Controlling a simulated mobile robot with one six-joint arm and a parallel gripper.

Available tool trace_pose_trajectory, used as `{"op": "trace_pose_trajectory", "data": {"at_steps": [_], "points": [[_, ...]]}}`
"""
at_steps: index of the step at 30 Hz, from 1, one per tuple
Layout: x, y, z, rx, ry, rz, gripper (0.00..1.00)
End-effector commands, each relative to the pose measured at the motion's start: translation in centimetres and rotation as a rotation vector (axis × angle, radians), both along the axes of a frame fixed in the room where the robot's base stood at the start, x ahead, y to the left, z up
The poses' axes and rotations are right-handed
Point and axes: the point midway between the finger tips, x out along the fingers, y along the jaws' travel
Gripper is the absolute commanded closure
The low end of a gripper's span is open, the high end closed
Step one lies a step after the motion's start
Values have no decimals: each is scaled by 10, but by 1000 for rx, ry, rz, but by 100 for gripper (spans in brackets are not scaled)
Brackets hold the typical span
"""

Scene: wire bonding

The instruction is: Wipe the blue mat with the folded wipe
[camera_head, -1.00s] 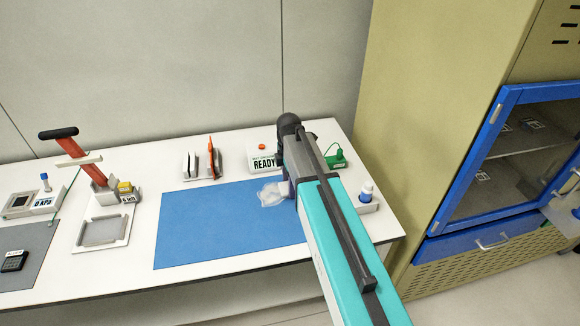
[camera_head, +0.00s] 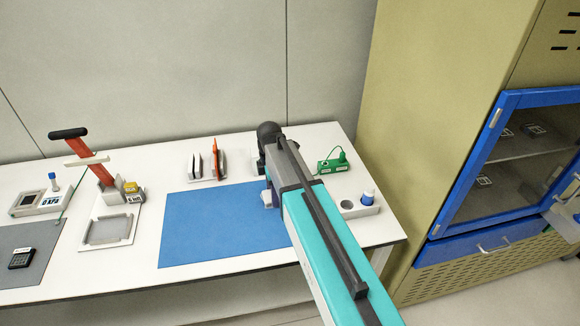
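The blue mat (camera_head: 215,225) lies flat on the white bench, its right part covered by my arm. My gripper (camera_head: 268,197) is at the mat's right side, low over or on it, and mostly hidden behind my own arm. A small pale patch shows at its tip. I cannot tell whether this is the folded wipe or part of the gripper. The fingers' opening does not show. The visible part of the mat looks plain blue.
A rack with upright white and orange items (camera_head: 208,163) stands behind the mat. A green box (camera_head: 332,164) and a holder with a blue-capped bottle (camera_head: 367,198) are to the right. A grey tray (camera_head: 108,231) and red-handled press (camera_head: 90,160) stand left.

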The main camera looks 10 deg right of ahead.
Motion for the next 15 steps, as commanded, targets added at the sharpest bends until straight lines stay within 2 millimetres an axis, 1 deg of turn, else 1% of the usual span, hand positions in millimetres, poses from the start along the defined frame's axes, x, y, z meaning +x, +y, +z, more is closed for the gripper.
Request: {"op": "trace_pose_trajectory", "data": {"at_steps": [2,4,5,7,12,14,15], "points": [[0,6,1,0,0,-2,69],[0,11,-2,0,1,-3,69],[1,13,1,0,0,-3,69],[1,18,-1,0,1,-5,69],[1,29,1,0,0,-11,69],[1,33,-2,0,1,-12,69],[1,36,1,0,0,-13,69]]}}
